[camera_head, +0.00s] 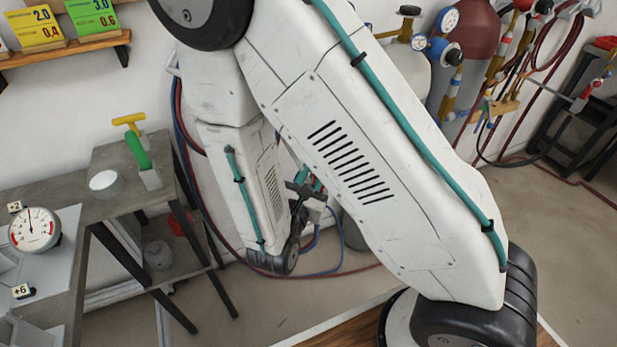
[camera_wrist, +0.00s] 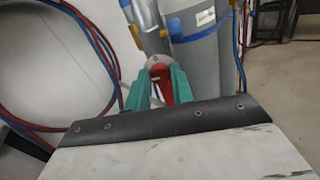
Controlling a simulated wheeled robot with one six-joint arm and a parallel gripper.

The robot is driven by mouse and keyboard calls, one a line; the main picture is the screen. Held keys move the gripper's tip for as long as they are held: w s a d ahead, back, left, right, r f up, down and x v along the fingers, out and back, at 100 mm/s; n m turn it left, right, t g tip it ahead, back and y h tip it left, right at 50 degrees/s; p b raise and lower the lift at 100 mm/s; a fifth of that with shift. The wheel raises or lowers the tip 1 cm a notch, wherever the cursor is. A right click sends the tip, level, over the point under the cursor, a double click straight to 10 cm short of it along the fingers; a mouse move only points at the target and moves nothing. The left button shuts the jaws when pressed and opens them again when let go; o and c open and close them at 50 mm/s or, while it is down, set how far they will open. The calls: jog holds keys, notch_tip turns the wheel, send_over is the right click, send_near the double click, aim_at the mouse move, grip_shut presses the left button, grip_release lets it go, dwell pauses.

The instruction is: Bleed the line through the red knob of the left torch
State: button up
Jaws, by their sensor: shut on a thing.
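My gripper (camera_wrist: 160,78) has its teal fingers closed around a small red piece (camera_wrist: 160,88) with a grey rounded end; I cannot tell what it is. In the head view my gripper (camera_head: 313,187) shows small beside my arm, partly hidden by it, low in front of the wall. Torch fittings with red and blue parts hang at the upper right of the head view, around a brass holder (camera_head: 504,105), well apart from my gripper. Which is the left torch, and which red part is its knob, is too small to tell.
A grey cylinder (camera_wrist: 197,50) with a blue strap stands just beyond my gripper, beside coiled red and blue hoses (camera_wrist: 20,55). A dial gauge (camera_head: 34,230) sits at left. A dark stand (camera_head: 580,125) is at right.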

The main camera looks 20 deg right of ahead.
jog(key=m, duration=0.4)
jog(key=shift+m, duration=0.3)
jog(key=m, duration=0.3)
jog(key=shift+m, duration=0.4)
jog(key=m, duration=0.4)
jog(key=shift+s+d, duration=0.1)
jog(key=shift+f+m, duration=0.1)
jog(key=shift+m, duration=2)
jog(key=o, duration=1)
